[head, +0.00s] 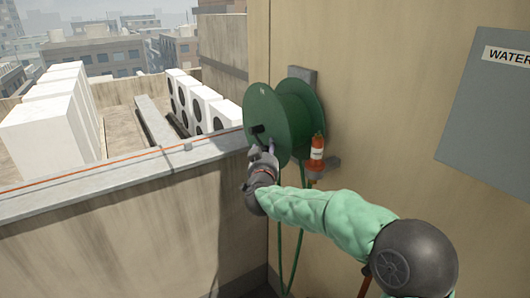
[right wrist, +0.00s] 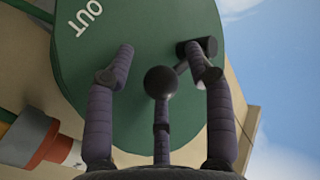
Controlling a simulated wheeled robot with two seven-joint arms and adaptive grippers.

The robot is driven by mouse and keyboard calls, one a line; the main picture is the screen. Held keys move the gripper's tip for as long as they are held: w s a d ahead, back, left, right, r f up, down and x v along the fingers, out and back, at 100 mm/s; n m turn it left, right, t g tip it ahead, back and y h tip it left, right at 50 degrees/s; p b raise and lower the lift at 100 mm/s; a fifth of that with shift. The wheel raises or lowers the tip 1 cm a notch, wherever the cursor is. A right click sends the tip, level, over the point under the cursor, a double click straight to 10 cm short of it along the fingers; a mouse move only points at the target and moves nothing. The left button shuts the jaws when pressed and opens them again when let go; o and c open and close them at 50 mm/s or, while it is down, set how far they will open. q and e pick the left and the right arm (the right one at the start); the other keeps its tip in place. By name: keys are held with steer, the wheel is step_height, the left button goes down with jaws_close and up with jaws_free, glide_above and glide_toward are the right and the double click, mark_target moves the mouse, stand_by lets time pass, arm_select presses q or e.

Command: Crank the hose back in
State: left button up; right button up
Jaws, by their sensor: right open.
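The green hose reel (head: 300,105) is mounted on the tan wall in the head view. Its flat face fills much of the right wrist view (right wrist: 150,35), with the letters "OUT" on it. A black crank handle (head: 258,129) sticks out from the face; in the right wrist view its grip (right wrist: 197,47) is at the upper right, on a short arm from a round dark hub. My right gripper (head: 262,153) is open just below the handle. One fingertip overlaps the grip's lower edge in the wrist view; contact is unclear. Green hose (head: 280,245) hangs below the reel. My left gripper is out of view.
An orange-and-white nozzle-like piece (head: 317,152) sits right of the reel, close to my right forearm. A grey "WATER" panel (head: 490,120) is on the wall. A parapet (head: 110,190) with a thin orange line runs left; white condenser units (head: 50,120) stand beyond it.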

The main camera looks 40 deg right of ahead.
jaws_close()
steer(key=shift+r+p, duration=0.15)
steer(key=shift+p, duration=0.35)
stand_by(0.5)
